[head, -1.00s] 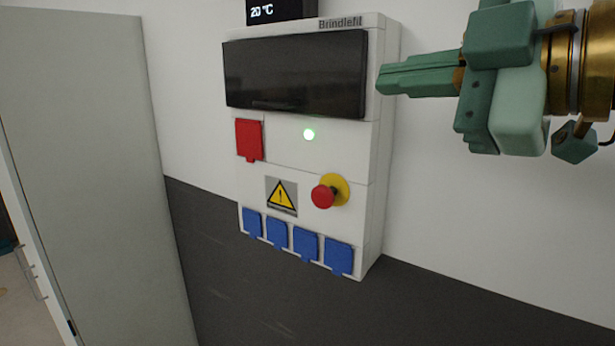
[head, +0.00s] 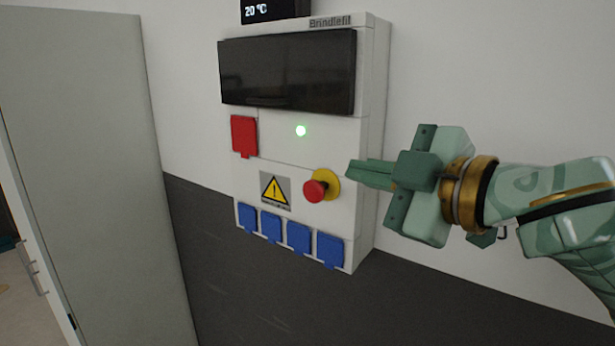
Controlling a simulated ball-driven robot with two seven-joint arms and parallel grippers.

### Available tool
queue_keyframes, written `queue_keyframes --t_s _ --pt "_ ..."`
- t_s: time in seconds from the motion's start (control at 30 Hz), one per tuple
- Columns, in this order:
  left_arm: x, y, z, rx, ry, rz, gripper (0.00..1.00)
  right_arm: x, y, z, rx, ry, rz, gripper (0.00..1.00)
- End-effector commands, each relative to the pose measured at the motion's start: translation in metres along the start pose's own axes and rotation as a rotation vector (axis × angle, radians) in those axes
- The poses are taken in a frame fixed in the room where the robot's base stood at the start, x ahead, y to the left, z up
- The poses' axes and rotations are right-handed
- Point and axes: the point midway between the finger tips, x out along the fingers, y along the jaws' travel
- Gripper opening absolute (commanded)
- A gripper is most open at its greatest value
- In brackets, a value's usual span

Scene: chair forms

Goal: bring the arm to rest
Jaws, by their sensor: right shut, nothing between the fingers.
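My right gripper (head: 352,173) is green with brass rings and comes in from the right. Its fingers are shut and empty, pointing left. In the picture its fingertips lie just right of the red emergency button with its yellow collar (head: 331,178). I cannot tell whether they touch the panel's edge or hover in front of it. My left gripper is not in view.
A pale door (head: 90,170) stands at left. Bare wall (head: 500,80) lies at upper right.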

Motion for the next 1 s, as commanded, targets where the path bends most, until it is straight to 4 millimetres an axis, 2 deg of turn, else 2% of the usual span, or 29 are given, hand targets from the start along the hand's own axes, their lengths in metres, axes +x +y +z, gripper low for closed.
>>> queue_keyframes --t_s 0.1,0.17,0.2,0.27,0.37,0.4,0.5,0.6,0.73,0.93,0.97,1.0 --pt "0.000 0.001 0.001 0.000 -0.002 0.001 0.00 0.015 -0.034 0.043 0.088 -0.052 0.025 0.00" --pt "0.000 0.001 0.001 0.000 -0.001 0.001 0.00 0.018 -0.054 0.070 0.138 -0.102 0.048 0.00" --pt "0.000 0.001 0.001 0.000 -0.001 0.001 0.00 0.018 -0.067 0.090 0.173 -0.145 0.066 0.00" --pt "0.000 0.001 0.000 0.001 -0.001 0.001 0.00 0.015 -0.089 0.121 0.223 -0.221 0.091 0.00" --pt "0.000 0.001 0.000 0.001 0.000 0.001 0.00 -0.002 -0.132 0.176 0.301 -0.386 0.123 0.00" --pt "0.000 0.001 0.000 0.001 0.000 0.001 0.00 -0.013 -0.151 0.199 0.328 -0.465 0.131 0.00" --pt "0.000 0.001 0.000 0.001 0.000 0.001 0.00 -0.050 -0.199 0.247 0.375 -0.665 0.137 0.00" --pt "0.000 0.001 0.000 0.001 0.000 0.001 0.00 -0.091 -0.240 0.281 0.394 -0.847 0.126 0.00" --pt "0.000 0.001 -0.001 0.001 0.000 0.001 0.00 -0.142 -0.282 0.307 0.394 -1.042 0.097 0.00" --pt "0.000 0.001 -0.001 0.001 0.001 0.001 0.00 -0.218 -0.333 0.326 0.368 -1.297 0.029 0.00" --pt "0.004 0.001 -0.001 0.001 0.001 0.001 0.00 -0.223 -0.342 0.331 0.365 -1.318 0.018 0.00" --pt "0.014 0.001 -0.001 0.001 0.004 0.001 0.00 -0.212 -0.360 0.346 0.377 -1.304 0.005 0.00"
